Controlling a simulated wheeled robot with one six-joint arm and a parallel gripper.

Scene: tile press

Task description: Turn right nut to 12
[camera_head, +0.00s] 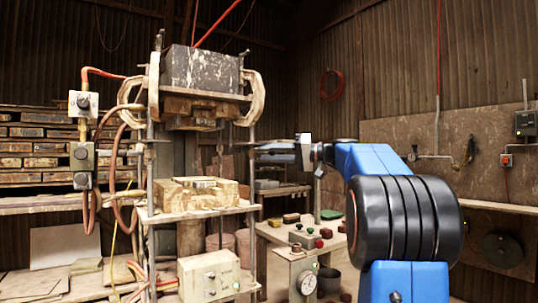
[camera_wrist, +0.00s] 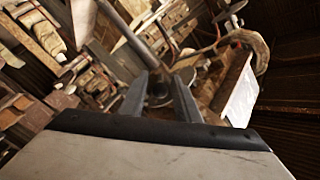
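The tile press has a heavy upper block (camera_head: 200,68) hung between two upright rods, above a lower mould (camera_head: 197,193) on a shelf. My gripper (camera_head: 262,151) reaches in from the right, level, with its tips close to the right rod (camera_head: 251,175). In the wrist view a rod (camera_wrist: 128,35) runs down toward the space between my two fingers (camera_wrist: 161,85). A dark round piece (camera_wrist: 158,93), perhaps the right nut, shows between them. The fingers stand apart; I cannot tell whether they touch it. No number marks are readable.
Left of the press are switch boxes (camera_head: 83,103) with hanging hoses. A control box (camera_head: 209,277) sits below the mould.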

